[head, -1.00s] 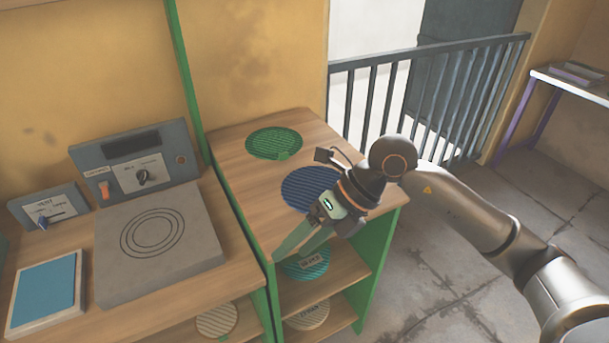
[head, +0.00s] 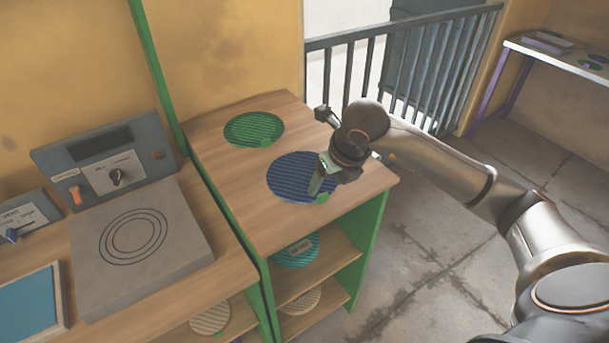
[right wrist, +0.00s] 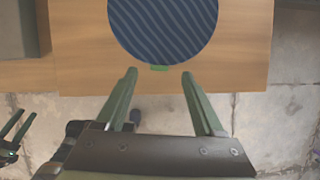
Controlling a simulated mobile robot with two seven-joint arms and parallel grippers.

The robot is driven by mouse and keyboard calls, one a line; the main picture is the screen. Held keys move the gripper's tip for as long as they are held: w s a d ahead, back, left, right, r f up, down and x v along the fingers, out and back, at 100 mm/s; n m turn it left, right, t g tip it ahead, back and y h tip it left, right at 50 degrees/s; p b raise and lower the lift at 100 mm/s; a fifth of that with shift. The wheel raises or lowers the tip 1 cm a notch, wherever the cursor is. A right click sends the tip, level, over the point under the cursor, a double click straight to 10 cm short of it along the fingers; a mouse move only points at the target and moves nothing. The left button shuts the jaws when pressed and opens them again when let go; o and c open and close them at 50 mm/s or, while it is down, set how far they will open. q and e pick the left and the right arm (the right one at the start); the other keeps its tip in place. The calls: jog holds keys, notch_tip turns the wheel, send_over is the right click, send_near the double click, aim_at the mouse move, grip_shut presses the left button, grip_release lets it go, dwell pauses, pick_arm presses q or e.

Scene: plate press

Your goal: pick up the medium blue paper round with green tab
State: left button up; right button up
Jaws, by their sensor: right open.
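The blue striped paper round (head: 292,178) lies flat on the wooden top of the shelf unit. Its small green tab (head: 322,197) points toward the front edge. In the right wrist view the round (right wrist: 163,25) is at the top, with the tab (right wrist: 160,68) below it. My right gripper (head: 318,188) is over the tab side of the round in the head view. In the right wrist view my right gripper (right wrist: 159,72) is open and empty, its two fingers apart on either side of the tab. I cannot tell its height above the wood. My left gripper is not in the head view.
A green round (head: 254,129) lies behind on the same top (head: 225,165). Teal (head: 297,250) and beige (head: 300,299) rounds sit on the shelves below. A grey press plate (head: 140,245) stands left. A railing (head: 400,75) is behind right.

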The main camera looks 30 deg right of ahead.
aim_at(323, 193)
jog(key=x, duration=0.4)
jog(key=shift+s+f, duration=0.1)
jog(key=shift+f, duration=0.15)
jog(key=shift+c, duration=0.2)
grip_shut()
